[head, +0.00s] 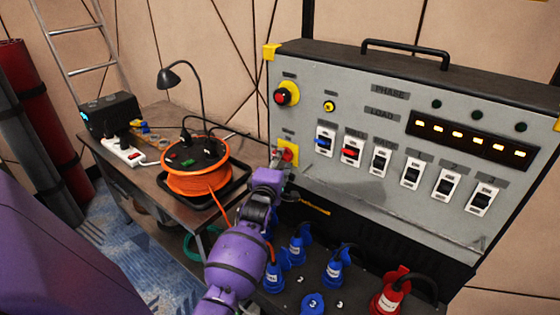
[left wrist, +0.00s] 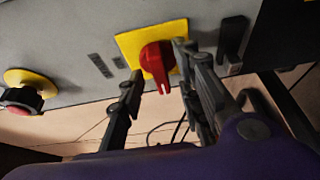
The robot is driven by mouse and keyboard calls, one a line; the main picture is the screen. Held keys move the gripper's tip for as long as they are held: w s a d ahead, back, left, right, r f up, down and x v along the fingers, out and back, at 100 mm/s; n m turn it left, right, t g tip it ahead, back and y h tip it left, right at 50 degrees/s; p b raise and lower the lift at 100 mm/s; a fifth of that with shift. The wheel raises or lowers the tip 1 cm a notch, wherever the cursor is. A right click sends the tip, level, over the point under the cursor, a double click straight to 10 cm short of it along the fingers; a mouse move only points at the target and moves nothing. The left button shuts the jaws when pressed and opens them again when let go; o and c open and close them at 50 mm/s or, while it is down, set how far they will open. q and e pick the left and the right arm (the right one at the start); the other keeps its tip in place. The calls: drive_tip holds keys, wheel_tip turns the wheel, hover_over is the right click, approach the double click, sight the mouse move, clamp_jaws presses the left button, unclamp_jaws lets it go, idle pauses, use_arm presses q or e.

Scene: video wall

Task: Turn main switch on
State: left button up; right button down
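The main switch appears to be the red rotary knob (head: 287,154) on a yellow plate at the lower left of the grey panel (head: 350,190). In the left wrist view the red knob (left wrist: 157,62) shows a white mark on its tip, on the yellow plate (left wrist: 128,46). My left gripper (head: 279,161) is at the knob, its fingers partly hidden in the head view. In the left wrist view the left gripper (left wrist: 159,63) has its fingers spread, one on each side of the knob. Firm contact cannot be told. My right gripper is not in view.
A red emergency button (head: 282,97) sits above the switch. Several breakers (head: 380,162) and lit orange indicators (head: 470,138) are to the right. Blue plugs (head: 335,272) and a red plug (head: 390,293) stand below. An orange cable reel (head: 197,186) is on the left table.

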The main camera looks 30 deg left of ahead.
use_arm(q)
drive_tip(key=shift+w, duration=0.15)
drive_tip(key=shift+c, duration=0.4)
drive_tip(key=c, duration=0.6)
clamp_jaws()
